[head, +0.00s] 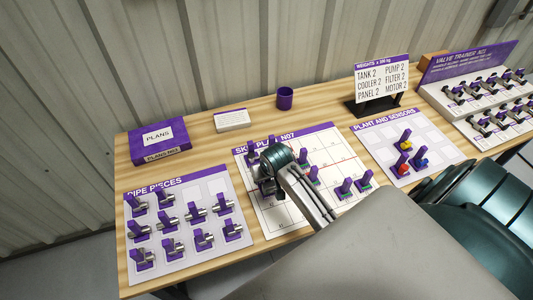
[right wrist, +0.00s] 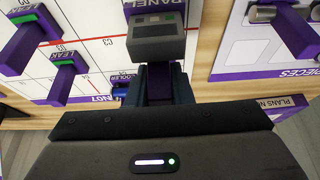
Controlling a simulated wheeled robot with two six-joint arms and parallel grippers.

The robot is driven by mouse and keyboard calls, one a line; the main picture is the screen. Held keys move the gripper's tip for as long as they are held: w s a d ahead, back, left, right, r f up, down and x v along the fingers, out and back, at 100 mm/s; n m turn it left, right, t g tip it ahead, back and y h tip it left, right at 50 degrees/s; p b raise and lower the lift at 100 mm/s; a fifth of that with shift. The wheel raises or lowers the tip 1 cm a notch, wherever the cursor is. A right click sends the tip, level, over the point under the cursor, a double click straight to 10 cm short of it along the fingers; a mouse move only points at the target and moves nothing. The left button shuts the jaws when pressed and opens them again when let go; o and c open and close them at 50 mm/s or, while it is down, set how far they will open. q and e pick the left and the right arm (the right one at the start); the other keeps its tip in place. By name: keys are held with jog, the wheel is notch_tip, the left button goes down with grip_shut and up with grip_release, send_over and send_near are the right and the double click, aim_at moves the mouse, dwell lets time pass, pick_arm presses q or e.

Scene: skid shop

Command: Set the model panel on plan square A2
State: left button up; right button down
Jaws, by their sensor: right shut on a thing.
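The model panel (right wrist: 157,38), a dark grey box with a small screen and a purple PANEL label, is in my right gripper (right wrist: 158,85) in the right wrist view. The jaws are shut on its purple upright. In the head view my right gripper (head: 267,186) is over the left part of the skid plan board (head: 283,218), and my arm hides part of the board. I cannot tell whether the panel touches the board. The square letters are too small to read in the head view, so I cannot pick out A2. My left gripper is not in view.
Several purple-handled models stand on the plan, some behind my gripper (head: 252,151) and some to its right (head: 345,188). The pipe pieces board (head: 190,190) lies to the left, the plant and sensors board (head: 440,150) to the right. A purple cup (head: 285,98) stands behind.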

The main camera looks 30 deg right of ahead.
aim_at(267, 182)
jog(key=shift+f, duration=1.5)
jog(key=shift+p, duration=0.3)
jog(key=shift+f, duration=0.7)
jog(key=c, duration=1.2)
grip_release()
jog(key=shift+r, duration=0.15)
jog(key=shift+r+p, duration=0.45)
jog(key=shift+p, duration=0.25)
